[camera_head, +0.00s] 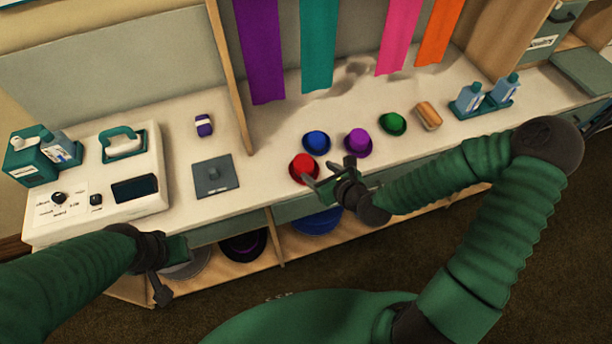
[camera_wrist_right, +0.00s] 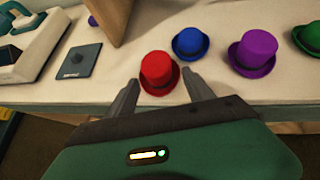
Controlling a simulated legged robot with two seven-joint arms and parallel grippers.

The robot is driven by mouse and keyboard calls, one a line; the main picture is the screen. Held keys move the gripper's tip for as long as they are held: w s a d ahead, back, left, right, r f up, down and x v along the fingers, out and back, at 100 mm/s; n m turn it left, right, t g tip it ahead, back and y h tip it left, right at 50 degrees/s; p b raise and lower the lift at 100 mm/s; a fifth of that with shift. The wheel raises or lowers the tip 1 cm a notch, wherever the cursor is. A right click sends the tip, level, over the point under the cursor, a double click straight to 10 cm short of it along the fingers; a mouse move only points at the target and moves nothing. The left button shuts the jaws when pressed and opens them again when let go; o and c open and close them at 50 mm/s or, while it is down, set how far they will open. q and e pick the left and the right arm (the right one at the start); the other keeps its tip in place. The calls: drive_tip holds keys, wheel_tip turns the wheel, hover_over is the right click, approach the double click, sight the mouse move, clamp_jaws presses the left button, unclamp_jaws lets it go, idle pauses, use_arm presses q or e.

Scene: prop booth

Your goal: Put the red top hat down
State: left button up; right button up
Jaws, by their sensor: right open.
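The red top hat (camera_head: 303,168) stands upright on the pale counter (camera_head: 270,185) near its front edge. It also shows in the right wrist view (camera_wrist_right: 158,72), beyond and between the open fingertips. My right gripper (camera_head: 324,177) is open, with its fingers reaching toward the hat from the front right. In the right wrist view the fingers (camera_wrist_right: 163,92) lie on either side of the hat's brim, and contact cannot be made out. My left gripper (camera_head: 162,268) hangs low in front of the counter at the left, and its jaw opening is unclear.
A blue hat (camera_head: 317,141), purple hat (camera_head: 358,142) and green hat (camera_head: 393,123) stand nearby. An iron (camera_head: 123,144) and bottles stand further away. Shelves below hold more hats.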

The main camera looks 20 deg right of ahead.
sight(306, 167)
drive_tip(key=b+x, duration=0.1)
drive_tip(key=x, duration=0.1)
drive_tip(key=b+x, duration=0.1)
drive_tip(key=x, duration=0.1)
drive_tip(key=a+b+x, duration=0.1)
drive_tip(key=x, duration=0.1)
drive_tip(key=shift+w+f, duration=0.2)
drive_tip(key=shift+f, duration=0.05)
drive_tip(key=b+x, duration=0.4)
drive_tip(key=shift+w+d, duration=0.15)
drive_tip(key=shift+w, duration=0.5)
use_arm(q)
drive_tip(key=s+x, duration=0.2)
drive_tip(key=x, duration=0.6)
drive_tip(key=shift+a+f, duration=0.3)
drive_tip(key=shift+f, duration=0.1)
use_arm(e)
drive_tip(key=shift+a, duration=0.25)
drive_tip(key=shift+d, duration=0.1)
drive_tip(key=c, duration=1.1)
drive_tip(key=shift+r, duration=0.15)
